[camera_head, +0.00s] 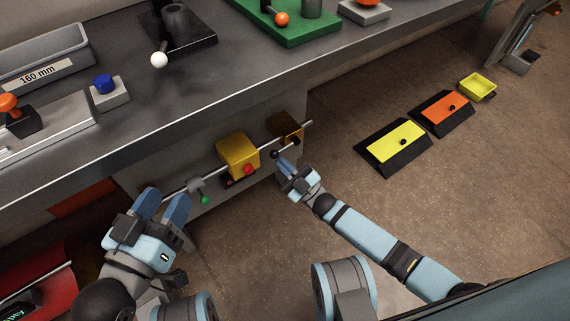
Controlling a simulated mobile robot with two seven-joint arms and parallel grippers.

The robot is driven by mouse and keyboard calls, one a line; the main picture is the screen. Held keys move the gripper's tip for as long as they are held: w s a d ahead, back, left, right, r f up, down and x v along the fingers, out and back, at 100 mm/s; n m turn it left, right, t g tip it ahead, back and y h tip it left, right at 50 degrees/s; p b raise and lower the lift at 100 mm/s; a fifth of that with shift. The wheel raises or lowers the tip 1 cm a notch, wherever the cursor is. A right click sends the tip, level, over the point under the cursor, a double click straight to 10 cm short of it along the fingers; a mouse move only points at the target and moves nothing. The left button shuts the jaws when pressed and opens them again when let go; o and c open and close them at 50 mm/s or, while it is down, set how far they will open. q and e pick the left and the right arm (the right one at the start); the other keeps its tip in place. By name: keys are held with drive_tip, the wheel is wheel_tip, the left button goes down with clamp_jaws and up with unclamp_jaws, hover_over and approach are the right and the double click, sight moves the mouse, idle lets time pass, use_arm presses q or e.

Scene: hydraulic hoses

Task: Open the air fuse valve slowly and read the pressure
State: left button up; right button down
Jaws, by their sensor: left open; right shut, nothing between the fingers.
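A thin metal pipe (217,167) runs along the bench front. On it sit a small grey fitting (195,185) with a green knob (205,200), a yellow box (238,152) with a red knob (249,169), and a dark gold box (287,125). A dark round knob (275,154) shows below the dark gold box. I cannot tell which part is the air fuse valve, and no pressure reading is legible. My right gripper (281,161) is shut and empty, close to the dark knob; contact is unclear. My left gripper (163,207) is open and empty, left of the green knob.
The grey bench top (130,112) overhangs the pipe. It carries a tray marked 160 mm (45,75), a blue button (104,84) and a green plate (293,32). Yellow (397,143) and orange (445,113) pedals stand on the floor. Open floor lies right of my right arm.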

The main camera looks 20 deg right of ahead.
use_arm(q)
drive_tip(key=shift+r, duration=0.3)
use_arm(e)
drive_tip(key=shift+r, duration=0.25)
use_arm(q)
drive_tip(key=shift+f, duration=0.1)
use_arm(e)
drive_tip(key=shift+a, duration=0.1)
drive_tip(key=shift+f, duration=0.1)
use_arm(q)
wheel_tip(320, 180, up, 3)
drive_tip(key=shift+s+a+f+n+t+p, duration=0.1)
drive_tip(key=shift+f+n+t+p, duration=0.15)
drive_tip(key=shift+t+p, duration=0.65)
use_arm(e)
drive_tip(key=v, duration=1.3)
drive_tip(key=shift+s+d, duration=0.25)
drive_tip(key=shift+s, duration=0.05)
use_arm(q)
drive_tip(key=shift+r, duration=0.1)
use_arm(e)
drive_tip(key=shift+f, duration=0.15)
